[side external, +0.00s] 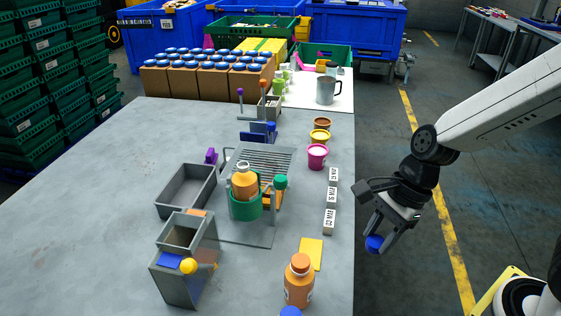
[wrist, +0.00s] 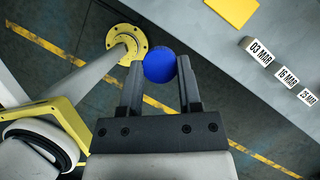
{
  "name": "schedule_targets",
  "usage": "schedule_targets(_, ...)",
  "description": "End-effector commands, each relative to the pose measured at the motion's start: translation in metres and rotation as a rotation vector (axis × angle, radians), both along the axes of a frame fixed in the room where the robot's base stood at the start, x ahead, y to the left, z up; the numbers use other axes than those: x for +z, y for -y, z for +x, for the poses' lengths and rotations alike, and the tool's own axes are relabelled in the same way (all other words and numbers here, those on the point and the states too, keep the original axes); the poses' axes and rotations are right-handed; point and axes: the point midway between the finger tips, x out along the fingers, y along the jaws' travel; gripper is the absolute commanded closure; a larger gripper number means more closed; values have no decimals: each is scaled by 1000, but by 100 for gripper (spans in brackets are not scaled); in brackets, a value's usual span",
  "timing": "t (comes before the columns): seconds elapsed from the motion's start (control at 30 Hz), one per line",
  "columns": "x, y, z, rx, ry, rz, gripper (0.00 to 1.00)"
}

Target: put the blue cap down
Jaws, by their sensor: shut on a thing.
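My gripper (side external: 378,238) is shut on a blue cap (side external: 374,244), holding it in the air past the right edge of the table. In the wrist view the round blue cap (wrist: 159,67) sits between the two fingertips of my gripper (wrist: 160,70). Floor shows behind it, and the table lies beyond. An orange bottle (side external: 299,282) stands upright near the front right of the table (side external: 110,210). Another open-necked orange bottle (side external: 245,184) sits in a green ring holder (side external: 245,206) at the middle.
A yellow card (side external: 311,253) and white date blocks (side external: 331,197) lie along the right edge. A blue round thing (side external: 290,312) is cut off at the bottom edge. A grey tray (side external: 186,190) and a grey bin (side external: 184,262) stand left. The left tabletop is clear.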

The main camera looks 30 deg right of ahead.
Motion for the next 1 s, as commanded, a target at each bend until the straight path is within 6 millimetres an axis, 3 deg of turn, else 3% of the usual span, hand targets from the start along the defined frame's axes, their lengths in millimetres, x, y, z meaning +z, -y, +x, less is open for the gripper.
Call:
schedule_targets(0.77,-37,-23,79,0,-1,-1,100)
schedule_targets(1.0,-59,-28,95,1,-2,-2,100)
